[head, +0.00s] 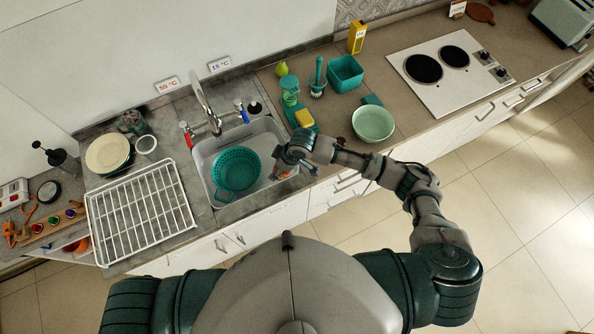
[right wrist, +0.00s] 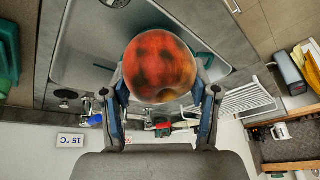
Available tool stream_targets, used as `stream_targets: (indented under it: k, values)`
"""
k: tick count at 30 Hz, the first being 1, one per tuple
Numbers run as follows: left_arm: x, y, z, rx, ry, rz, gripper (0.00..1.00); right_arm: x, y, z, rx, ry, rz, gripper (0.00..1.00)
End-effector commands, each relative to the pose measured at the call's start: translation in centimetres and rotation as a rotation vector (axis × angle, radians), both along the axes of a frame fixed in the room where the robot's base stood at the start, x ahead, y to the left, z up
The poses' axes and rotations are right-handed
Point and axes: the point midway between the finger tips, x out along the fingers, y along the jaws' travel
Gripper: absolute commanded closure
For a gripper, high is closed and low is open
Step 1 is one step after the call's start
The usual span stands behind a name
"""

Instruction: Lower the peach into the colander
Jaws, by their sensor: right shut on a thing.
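The teal colander (head: 236,168), a round perforated bowl, sits in the left part of the grey sink basin (head: 203,160). My right gripper (head: 285,170) is over the right part of the sink, to the right of the colander and apart from it. It is shut on the red-orange peach (right wrist: 160,65), which fills the space between the two fingers in the right wrist view. In the head view only a little orange of the peach (head: 284,175) shows below the gripper. My left gripper is out of view.
A faucet (head: 208,110) stands behind the sink. A white dish rack (head: 140,212) and plates (head: 107,153) are on the left. A pale green bowl (head: 373,123), yellow sponge (head: 304,118) and teal box (head: 345,73) are on the right counter.

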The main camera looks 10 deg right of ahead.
Motion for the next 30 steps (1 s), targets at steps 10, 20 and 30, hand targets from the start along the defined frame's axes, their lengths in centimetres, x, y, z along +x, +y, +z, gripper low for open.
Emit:
stream_targets:
  k: [10, 20, 30]
  values:
    - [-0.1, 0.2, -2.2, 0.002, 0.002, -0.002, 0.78, 3.3, 6.9, -1.9, 0.002, 0.0, 0.0, 0.77]
    - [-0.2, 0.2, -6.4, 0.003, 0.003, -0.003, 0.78, 6.2, 13.0, -4.3, 0.002, 0.0, 0.001, 0.77]
    - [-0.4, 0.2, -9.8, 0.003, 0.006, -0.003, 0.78, 8.1, 16.6, -5.7, 0.001, 0.0, 0.0, 0.77]
